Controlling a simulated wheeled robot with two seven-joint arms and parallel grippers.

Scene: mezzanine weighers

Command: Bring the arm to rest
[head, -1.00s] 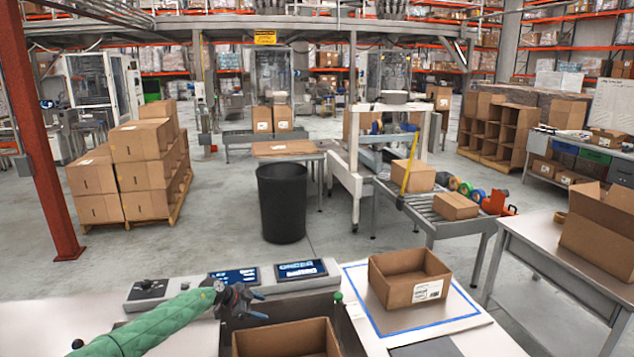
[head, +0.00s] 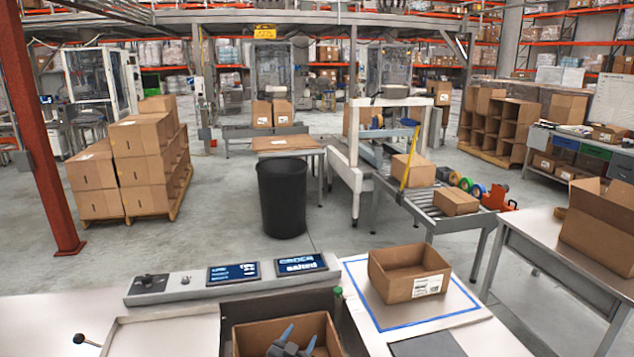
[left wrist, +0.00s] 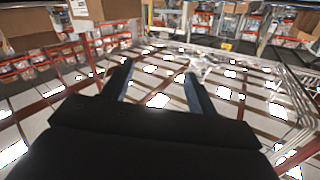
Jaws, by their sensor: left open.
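My left gripper (head: 296,343) shows at the bottom edge of the head view, in front of the open carton (head: 246,335) set at the front of the bench. Its two blue-grey fingers are apart, with nothing between them. The green-sleeved left arm is out of the head view. My right gripper does not show.
An open carton (head: 408,275) stands inside the blue-outlined square at right. A console with two screens (head: 233,273) runs along the bench's back edge. A small black-knobbed lever (head: 79,338) is at left. A black bin (head: 282,198) stands on the floor beyond.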

